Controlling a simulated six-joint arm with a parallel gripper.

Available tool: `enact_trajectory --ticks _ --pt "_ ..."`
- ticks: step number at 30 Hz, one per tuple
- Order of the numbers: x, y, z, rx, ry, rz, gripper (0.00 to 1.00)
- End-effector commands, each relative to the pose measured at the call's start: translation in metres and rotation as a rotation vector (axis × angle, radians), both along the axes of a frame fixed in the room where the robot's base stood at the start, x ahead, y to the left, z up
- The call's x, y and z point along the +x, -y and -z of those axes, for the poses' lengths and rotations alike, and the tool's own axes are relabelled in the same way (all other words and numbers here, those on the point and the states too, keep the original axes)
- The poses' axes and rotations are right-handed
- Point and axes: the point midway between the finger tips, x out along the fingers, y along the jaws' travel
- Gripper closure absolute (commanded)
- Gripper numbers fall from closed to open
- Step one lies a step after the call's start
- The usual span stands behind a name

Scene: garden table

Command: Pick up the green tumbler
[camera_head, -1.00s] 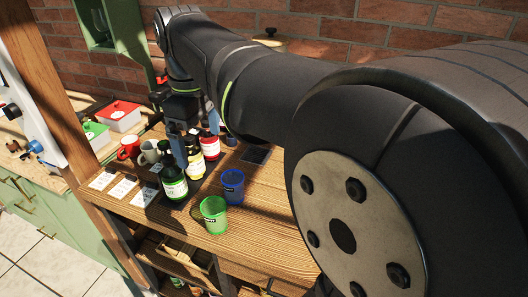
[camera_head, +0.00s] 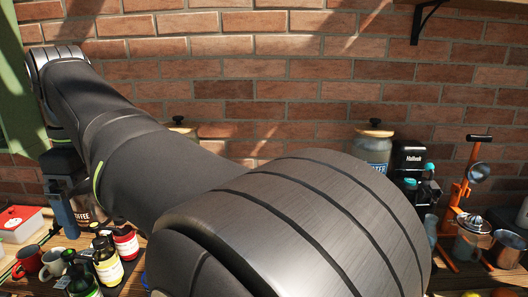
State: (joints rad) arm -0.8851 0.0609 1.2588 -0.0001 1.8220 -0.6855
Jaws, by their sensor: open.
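The green tumbler is not visible now; the part of the table where it stood lies outside the picture or behind my arm. My gripper (camera_head: 72,218) is at the far left, with a blue-grey finger pointing down above the bottles and mugs. It is open, and I see nothing held in it. A small blue edge, likely the blue tumbler (camera_head: 145,281), shows beside my arm at the bottom.
A brick wall (camera_head: 290,85) stands behind. A jar (camera_head: 373,155) and an orange stand (camera_head: 459,200) are at right.

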Motion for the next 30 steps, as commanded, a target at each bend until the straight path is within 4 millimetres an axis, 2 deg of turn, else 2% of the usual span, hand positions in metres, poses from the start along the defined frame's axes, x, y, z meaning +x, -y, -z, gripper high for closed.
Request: enact_trajectory --ticks 13,15,16,23,26,30 --pt "0.000 0.000 0.000 0.000 0.000 0.000 0.00" --pt "0.000 0.000 0.000 0.000 0.000 0.000 0.14" --pt "0.000 0.000 0.000 0.000 0.000 0.000 0.16" --pt "0.000 0.000 0.000 0.000 0.000 0.000 0.16" --pt "-0.004 0.000 0.007 -0.018 0.008 -0.015 0.16" --pt "-0.019 0.001 0.038 -0.113 0.065 -0.093 0.16"
